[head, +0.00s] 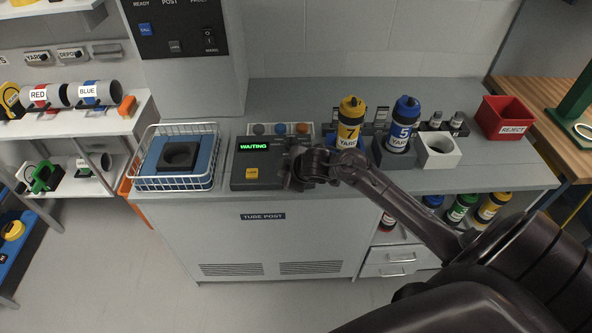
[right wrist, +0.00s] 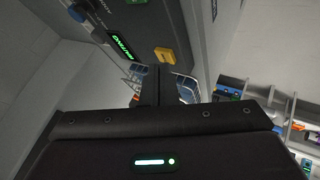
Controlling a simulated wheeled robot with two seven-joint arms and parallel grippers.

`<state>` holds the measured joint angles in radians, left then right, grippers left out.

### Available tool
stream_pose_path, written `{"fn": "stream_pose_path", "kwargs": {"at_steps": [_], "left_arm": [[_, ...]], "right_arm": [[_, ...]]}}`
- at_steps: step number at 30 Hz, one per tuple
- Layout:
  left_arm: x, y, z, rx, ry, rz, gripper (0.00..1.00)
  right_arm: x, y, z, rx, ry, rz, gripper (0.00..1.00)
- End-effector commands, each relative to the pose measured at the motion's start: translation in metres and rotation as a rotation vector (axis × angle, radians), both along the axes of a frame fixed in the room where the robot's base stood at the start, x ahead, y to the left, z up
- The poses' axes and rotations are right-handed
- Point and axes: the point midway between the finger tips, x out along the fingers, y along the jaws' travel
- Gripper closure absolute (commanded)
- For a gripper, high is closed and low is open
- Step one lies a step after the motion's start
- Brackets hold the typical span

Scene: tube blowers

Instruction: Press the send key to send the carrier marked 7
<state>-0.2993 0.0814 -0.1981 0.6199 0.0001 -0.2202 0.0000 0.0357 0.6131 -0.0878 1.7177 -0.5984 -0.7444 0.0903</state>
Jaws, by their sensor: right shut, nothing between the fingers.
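The dark control box (head: 238,181) stands on the counter with a green display reading WAITING (head: 254,146). A yellow key (head: 251,173) is on its top; its label is too small to read. The yellow carrier marked 7 (head: 350,112) stands upright in a holder behind my right arm. My left gripper is not in view.
A blue carrier marked 5 (head: 404,118) stands in a dark holder beside an empty white holder (head: 438,151). A red REJECT bin (head: 503,117) is at the right. A wire basket (head: 146,183) stands left of the box.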

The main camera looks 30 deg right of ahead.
Motion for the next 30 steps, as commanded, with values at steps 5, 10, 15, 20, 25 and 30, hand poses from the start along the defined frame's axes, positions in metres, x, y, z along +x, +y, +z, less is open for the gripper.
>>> {"fn": "stream_pose_path", "kwargs": {"at_steps": [5, 10, 15, 20, 25, 30], "left_arm": [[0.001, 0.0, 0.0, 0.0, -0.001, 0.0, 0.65], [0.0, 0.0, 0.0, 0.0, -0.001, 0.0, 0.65], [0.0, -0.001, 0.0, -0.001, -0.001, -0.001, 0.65], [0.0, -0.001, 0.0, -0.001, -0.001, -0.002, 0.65], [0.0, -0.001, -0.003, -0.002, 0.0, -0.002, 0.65], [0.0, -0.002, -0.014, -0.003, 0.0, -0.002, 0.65]], "right_arm": [[0.033, -0.053, 0.021, -0.004, -0.029, 0.063, 1.0], [0.043, -0.075, 0.032, 0.009, -0.037, 0.086, 1.0], [0.044, -0.079, 0.033, 0.014, -0.037, 0.091, 1.0], [0.044, -0.078, 0.033, 0.014, -0.037, 0.091, 1.0], [0.044, -0.078, 0.03, 0.014, -0.038, 0.09, 1.0], [0.044, -0.078, 0.019, 0.014, -0.038, 0.09, 1.0]]}}
